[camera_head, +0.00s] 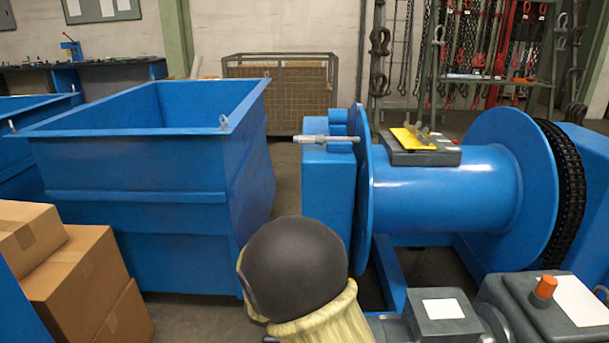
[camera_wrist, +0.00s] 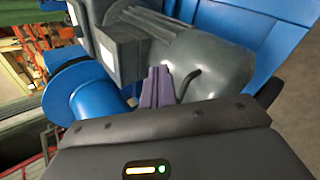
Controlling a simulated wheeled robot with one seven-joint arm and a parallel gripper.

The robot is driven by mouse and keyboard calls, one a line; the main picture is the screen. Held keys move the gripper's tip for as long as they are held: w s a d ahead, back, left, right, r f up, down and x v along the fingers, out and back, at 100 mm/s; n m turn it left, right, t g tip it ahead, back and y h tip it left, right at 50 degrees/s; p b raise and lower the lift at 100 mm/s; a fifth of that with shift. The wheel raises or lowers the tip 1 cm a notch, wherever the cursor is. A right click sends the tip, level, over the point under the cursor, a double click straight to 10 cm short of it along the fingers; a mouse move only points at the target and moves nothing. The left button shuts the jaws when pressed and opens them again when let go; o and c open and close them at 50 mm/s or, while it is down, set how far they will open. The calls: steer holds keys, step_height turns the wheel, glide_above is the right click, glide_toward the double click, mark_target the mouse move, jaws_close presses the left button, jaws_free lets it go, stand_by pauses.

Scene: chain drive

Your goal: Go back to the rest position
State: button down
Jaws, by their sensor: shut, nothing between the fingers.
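My gripper (camera_wrist: 157,88) shows in the wrist view as two purple-grey fingers close together, shut with nothing between them. Behind them in that view is a dark grey motor-like body (camera_wrist: 205,65) with a cable. Whether the fingers touch it I cannot tell. In the head view my arm, with a dark rounded cap and a pale yellow link, rises at the bottom middle. The gripper itself does not show there.
A large blue bin (camera_head: 130,170) stands left, with cardboard boxes (camera_head: 75,285) in front. A blue drum (camera_head: 440,190) stands right, bearing a grey box (camera_head: 425,157) with a yellow piece (camera_head: 412,138). A grey unit (camera_head: 540,310) with an orange knob (camera_head: 546,287) is at lower right.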

steer(key=s+d+r+m+t+y+p, duration=0.2)
steer(key=s+d+r+m+y, duration=0.25)
steer(key=s+d+y, duration=0.4)
step_height(320, 180, up, 39)
steer(key=a+y+p, duration=0.1)
steer(key=p, duration=3.6)
steer(key=shift+a+f+p, duration=0.15)
steer(key=shift+p, duration=0.2)
steer(key=shift+w, duration=0.1)
